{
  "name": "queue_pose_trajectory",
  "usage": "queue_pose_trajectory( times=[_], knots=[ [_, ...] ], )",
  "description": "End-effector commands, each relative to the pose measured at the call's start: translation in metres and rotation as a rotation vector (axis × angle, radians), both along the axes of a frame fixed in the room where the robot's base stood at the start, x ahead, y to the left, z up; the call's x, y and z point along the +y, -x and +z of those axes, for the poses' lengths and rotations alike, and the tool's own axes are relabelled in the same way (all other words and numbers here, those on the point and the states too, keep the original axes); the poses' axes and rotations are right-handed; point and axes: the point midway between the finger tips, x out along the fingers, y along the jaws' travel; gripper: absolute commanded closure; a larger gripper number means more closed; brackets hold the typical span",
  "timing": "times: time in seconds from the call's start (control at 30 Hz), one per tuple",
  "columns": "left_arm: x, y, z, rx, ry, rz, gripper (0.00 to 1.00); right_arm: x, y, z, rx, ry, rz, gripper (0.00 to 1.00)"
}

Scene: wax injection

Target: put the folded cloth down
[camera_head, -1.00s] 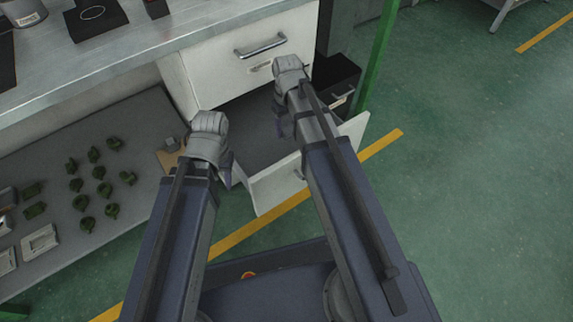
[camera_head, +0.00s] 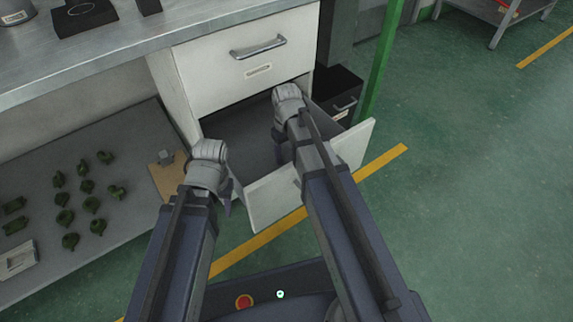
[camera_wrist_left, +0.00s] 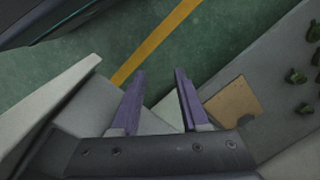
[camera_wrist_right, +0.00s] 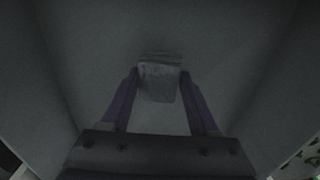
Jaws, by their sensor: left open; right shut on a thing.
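The folded cloth (camera_wrist_right: 160,84) is a small grey bundle in the right wrist view. My right gripper (camera_wrist_right: 158,79) is shut on it, one finger on each side. In the head view this gripper (camera_head: 280,137) reaches down inside the open lower drawer (camera_head: 285,198); the cloth is hidden there behind my wrist. I cannot tell whether the cloth touches the drawer floor. My left gripper (camera_wrist_left: 160,75) is open and empty, its fingers apart. In the head view it (camera_head: 226,203) is at the left side of the drawer front.
A closed upper drawer (camera_head: 245,75) with a metal handle is above the open one. A lower shelf (camera_head: 120,215) at left holds several green parts and a brown board (camera_head: 165,180). A green post (camera_head: 385,65) stands at right.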

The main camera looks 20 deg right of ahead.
Motion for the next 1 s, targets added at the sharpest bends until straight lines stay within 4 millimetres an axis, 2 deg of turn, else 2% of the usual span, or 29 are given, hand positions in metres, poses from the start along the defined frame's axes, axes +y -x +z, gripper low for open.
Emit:
queue_pose_trajectory(
  times=[0.13, 0.4, 0.67, 0.83, 0.87, 1.0],
  knots=[
    [0.000, 0.000, -0.008, 0.000, 0.000, 0.000, 0.55, 0.000, 0.000, -0.008, 0.000, 0.000, 0.000, 0.83],
    [0.000, 0.000, -0.038, -0.002, 0.001, 0.000, 0.55, 0.000, 0.000, -0.038, 0.000, 0.000, 0.000, 0.83],
    [0.000, 0.000, -0.036, -0.003, 0.001, 0.000, 0.55, 0.000, 0.000, -0.036, 0.000, 0.000, 0.000, 0.83],
    [0.000, -0.001, -0.041, -0.003, 0.001, 0.000, 0.55, 0.000, 0.000, -0.041, 0.000, 0.000, 0.000, 0.83],
    [0.000, -0.001, -0.040, -0.003, 0.001, 0.000, 0.55, 0.000, 0.000, -0.040, 0.000, 0.000, 0.000, 0.36],
    [0.000, -0.001, -0.039, -0.003, 0.001, 0.000, 0.55, 0.000, 0.000, -0.039, 0.000, 0.000, 0.000, 0.21]
  ],
)
